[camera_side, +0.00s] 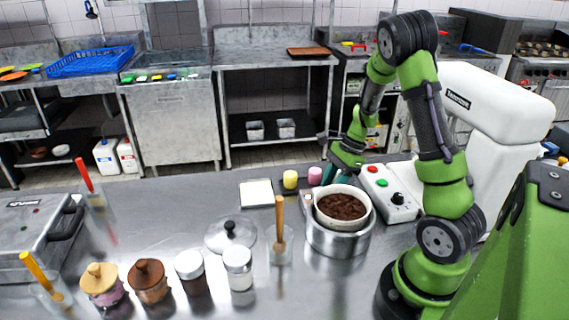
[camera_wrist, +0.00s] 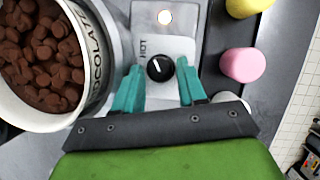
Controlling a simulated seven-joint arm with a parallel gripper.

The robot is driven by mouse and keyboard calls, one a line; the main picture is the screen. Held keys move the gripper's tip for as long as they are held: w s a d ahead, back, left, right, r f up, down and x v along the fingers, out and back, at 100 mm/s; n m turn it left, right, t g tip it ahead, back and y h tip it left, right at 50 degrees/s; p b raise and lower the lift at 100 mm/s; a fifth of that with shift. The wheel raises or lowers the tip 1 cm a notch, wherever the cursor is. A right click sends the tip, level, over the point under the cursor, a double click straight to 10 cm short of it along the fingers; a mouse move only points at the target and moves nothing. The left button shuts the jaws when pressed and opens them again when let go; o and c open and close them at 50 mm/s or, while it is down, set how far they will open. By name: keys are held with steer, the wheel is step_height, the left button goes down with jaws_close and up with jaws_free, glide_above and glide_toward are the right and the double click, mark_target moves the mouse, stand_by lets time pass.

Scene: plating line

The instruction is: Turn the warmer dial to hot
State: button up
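The warmer dial (camera_wrist: 159,68) is a small round black knob with a pale mark, set on the warmer's light grey panel (camera_wrist: 172,45) in the wrist view. The word HOT is printed just above and left of it; exactly where the mark points is hard to tell. My gripper (camera_wrist: 160,72) is open, its teal fingers spread either side of the dial with gaps. In the side view my gripper (camera_side: 330,172) hangs behind the chocolate bowl (camera_side: 342,207), which sits in the round metal warmer (camera_side: 338,242). The dial is not clearly visible there.
The chocolate bowl's rim (camera_wrist: 88,50) is close left of my fingers in the wrist view. A pink cylinder (camera_wrist: 243,65) and a yellow one (camera_wrist: 247,4) stand to the right. A white button box (camera_side: 392,194) stands right of the warmer in the side view.

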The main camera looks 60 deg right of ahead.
steer(key=v, duration=1.7)
steer(key=shift+w+a, duration=0.1)
steer(key=shift+a, duration=0.05)
steer(key=s+a+r+n+t+h, duration=0.1)
steer(key=a+r+n+t, duration=0.1)
steer(key=a+n, duration=0.8)
steer(key=s+a+r+n+t+h, duration=0.1)
steer(key=a+r+n+t, duration=0.1)
steer(key=a+n, duration=0.8)
steer(key=a+r, duration=0.1)
steer(key=a, duration=0.5)
steer(key=shift+s+a+t, duration=0.4)
